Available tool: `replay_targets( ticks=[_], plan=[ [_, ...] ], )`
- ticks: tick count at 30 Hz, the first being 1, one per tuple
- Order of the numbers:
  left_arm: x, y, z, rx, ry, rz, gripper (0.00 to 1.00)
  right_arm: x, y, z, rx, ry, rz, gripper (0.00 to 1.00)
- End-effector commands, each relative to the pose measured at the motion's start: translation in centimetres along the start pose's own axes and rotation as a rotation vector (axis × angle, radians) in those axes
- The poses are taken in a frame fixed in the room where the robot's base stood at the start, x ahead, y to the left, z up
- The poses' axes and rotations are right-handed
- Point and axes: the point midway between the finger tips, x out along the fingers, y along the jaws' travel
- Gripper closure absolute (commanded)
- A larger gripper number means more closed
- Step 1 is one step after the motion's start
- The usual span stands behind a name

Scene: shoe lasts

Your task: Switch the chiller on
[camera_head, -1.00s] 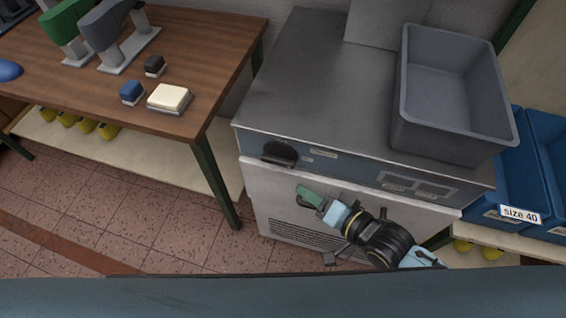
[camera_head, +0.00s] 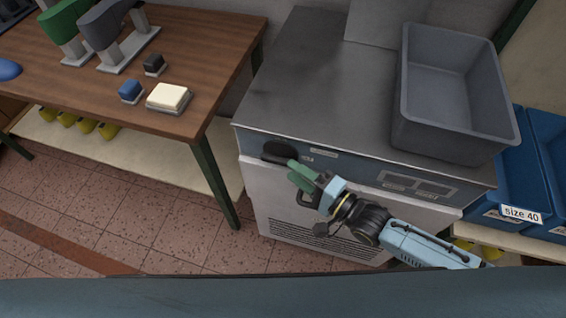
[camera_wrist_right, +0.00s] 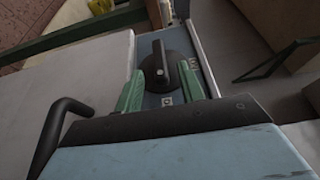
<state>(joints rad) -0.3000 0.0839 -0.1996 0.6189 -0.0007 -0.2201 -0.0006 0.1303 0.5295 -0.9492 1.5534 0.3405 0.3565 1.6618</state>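The chiller (camera_head: 310,90) is a grey-topped cabinet with a blue-grey front strip and a pale lower front. A black rotary knob (camera_head: 277,151) sits at the left end of that strip. In the right wrist view the knob (camera_wrist_right: 168,70) shows a raised bar handle on a round base. My right gripper (camera_head: 296,168) has green fingers and is just in front of the knob. In the right wrist view its fingers (camera_wrist_right: 165,92) are spread apart, one on each side of the knob's near part, with a gap between. Contact cannot be told. My left gripper is out of view.
A grey bin (camera_head: 455,90) stands on the chiller's right top. Blue bins (camera_head: 510,185) are on a shelf to the right. A wooden table (camera_head: 200,60) with shoe lasts and small blocks stands at left. A dark handle (camera_wrist_right: 60,125) shows in the right wrist view.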

Motion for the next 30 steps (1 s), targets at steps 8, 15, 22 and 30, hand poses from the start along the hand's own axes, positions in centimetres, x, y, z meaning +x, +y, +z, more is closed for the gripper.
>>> replay_targets(
  ticks=[8,15,22,30],
  plan=[
    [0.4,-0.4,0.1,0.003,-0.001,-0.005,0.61,4.0,0.1,0.0,-0.001,0.000,0.001,0.61],
    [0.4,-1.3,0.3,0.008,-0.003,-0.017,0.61,4.7,0.1,0.0,0.000,0.000,0.002,0.61],
    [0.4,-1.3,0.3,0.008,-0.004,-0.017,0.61,4.6,0.0,0.0,0.000,0.000,0.002,0.70],
    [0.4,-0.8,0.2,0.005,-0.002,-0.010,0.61,4.6,0.0,0.0,0.000,0.000,0.001,1.00]
  ],
)
